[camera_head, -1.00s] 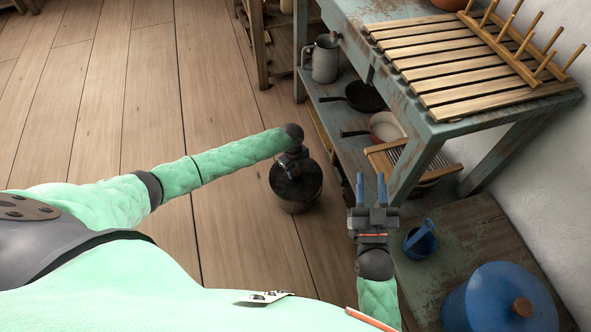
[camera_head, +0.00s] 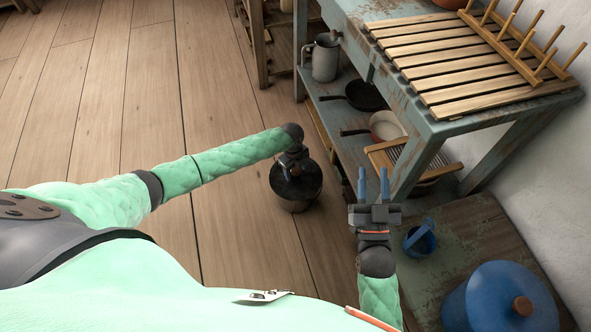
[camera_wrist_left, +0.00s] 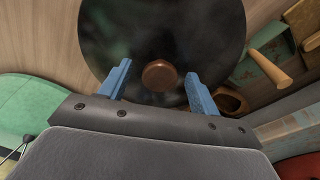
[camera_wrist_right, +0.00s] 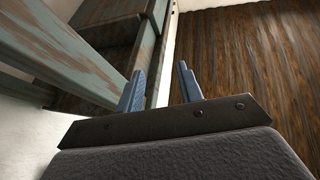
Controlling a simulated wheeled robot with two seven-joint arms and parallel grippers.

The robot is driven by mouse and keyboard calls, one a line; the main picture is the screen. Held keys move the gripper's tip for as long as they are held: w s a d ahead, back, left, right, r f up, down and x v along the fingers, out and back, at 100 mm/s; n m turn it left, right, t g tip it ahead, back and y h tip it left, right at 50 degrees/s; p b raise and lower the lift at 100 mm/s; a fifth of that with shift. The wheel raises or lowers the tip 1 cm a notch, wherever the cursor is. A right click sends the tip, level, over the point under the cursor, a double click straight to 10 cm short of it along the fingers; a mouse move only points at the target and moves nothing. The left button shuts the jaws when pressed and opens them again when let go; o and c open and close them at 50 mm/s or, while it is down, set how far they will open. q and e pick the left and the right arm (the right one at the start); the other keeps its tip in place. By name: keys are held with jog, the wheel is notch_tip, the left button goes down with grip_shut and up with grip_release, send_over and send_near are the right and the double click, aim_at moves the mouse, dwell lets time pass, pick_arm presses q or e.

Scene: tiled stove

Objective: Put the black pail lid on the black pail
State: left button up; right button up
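The black pail (camera_head: 298,206) is on the wooden floor, left of the blue-grey bench. The black pail lid (camera_head: 312,180) is a dark round disc at its top; whether it sits flush is hard to tell. In the left wrist view the lid (camera_wrist_left: 205,35) fills the upper middle, with a round brown knob (camera_wrist_left: 160,75). My left gripper (camera_head: 294,168) is over the lid and partly hides it. Its fingers are apart on either side of the knob, with visible gaps. My right gripper (camera_head: 373,172) is open and empty beside the bench leg.
The bench (camera_head: 440,122) has a slatted wooden rack (camera_head: 455,60) on top. Its lower shelf holds a grey jug (camera_head: 325,60) and pans. A blue mug (camera_head: 420,239) and a blue lidded pot (camera_head: 500,305) are on the low surface at right. The floor left of the pail is clear.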

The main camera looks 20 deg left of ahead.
pick_arm(q)
jog(key=shift+a+r, duration=0.1)
jog(key=shift+r, duration=0.4)
jog(key=r, duration=0.2)
jog(key=r+p, duration=0.1)
jog(key=r, duration=0.3)
jog(key=shift+w+a+r, duration=0.25)
jog(key=shift+a+r, duration=0.05)
jog(key=shift+r, duration=0.05)
pick_arm(e)
notch_tip(320, 180, down, 14)
jog(key=g+h, duration=0.1)
jog(key=g, duration=0.4)
jog(key=shift+s+a, duration=0.25)
jog(key=shift+a, duration=0.1)
